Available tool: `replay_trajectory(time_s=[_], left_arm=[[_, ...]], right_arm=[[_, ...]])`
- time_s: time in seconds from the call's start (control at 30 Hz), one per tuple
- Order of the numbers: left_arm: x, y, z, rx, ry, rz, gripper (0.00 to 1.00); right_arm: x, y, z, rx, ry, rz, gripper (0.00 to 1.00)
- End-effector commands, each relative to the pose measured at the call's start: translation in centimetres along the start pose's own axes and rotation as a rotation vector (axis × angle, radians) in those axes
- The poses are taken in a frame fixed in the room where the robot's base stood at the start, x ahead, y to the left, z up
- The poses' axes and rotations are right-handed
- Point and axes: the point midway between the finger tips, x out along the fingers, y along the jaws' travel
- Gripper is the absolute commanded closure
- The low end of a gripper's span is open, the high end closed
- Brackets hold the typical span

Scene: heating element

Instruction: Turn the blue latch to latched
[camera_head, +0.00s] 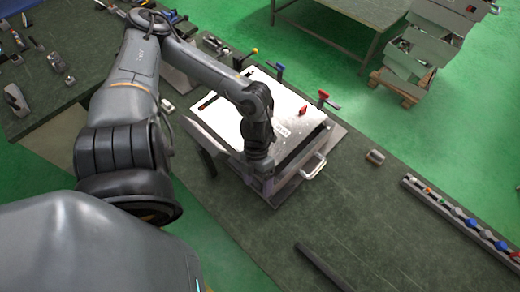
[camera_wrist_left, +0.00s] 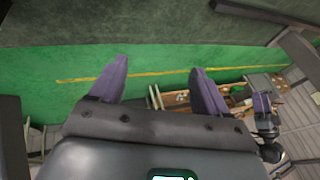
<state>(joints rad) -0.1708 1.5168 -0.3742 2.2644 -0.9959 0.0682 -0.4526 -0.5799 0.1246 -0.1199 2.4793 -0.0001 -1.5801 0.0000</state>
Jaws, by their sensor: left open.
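The blue latch cannot be made out in the wrist view.
A white handle (camera_head: 314,167) juts from the case's right side. A small block (camera_head: 375,157), a dark bar (camera_head: 323,267) and a rail of coloured parts (camera_head: 462,218) lie on the bench.

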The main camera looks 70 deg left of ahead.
Motion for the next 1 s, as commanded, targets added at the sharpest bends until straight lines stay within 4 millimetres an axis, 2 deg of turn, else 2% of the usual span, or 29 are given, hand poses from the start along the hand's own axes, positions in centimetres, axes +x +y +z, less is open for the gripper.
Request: replay_trajectory(time_s=[0.03,0.1,0.2,0.4,0.5,0.67,1.0], left_arm=[[-1.1,2.4,1.9,0.004,-0.04,0.076,0.23],[-3.2,4.6,3.8,0.003,-0.094,0.16,0.23],[-6.2,6.8,6.2,0.002,-0.175,0.249,0.23],[-10.5,8.7,8.8,0.003,-0.288,0.342,0.23],[-11.4,8.8,9.5,0.006,-0.321,0.356,0.23],[-10.6,8.8,10.1,0.009,-0.331,0.347,0.23],[-5.8,10.6,11.7,0.009,-0.328,0.345,0.23]], right_arm=[[1.3,-0.1,0.4,0.001,0.0,-0.001,0.0],[2.1,-0.1,0.7,0.002,0.0,-0.002,0.0],[3.1,-0.2,1.0,0.004,0.0,-0.003,0.0],[4.4,-0.4,1.4,0.007,0.001,-0.006,0.0],[4.8,-0.4,1.5,0.007,0.001,-0.006,0.0],[5.0,-0.4,1.5,0.007,0.001,-0.006,0.0],[5.5,-0.4,1.7,0.005,0.002,-0.004,0.0]])
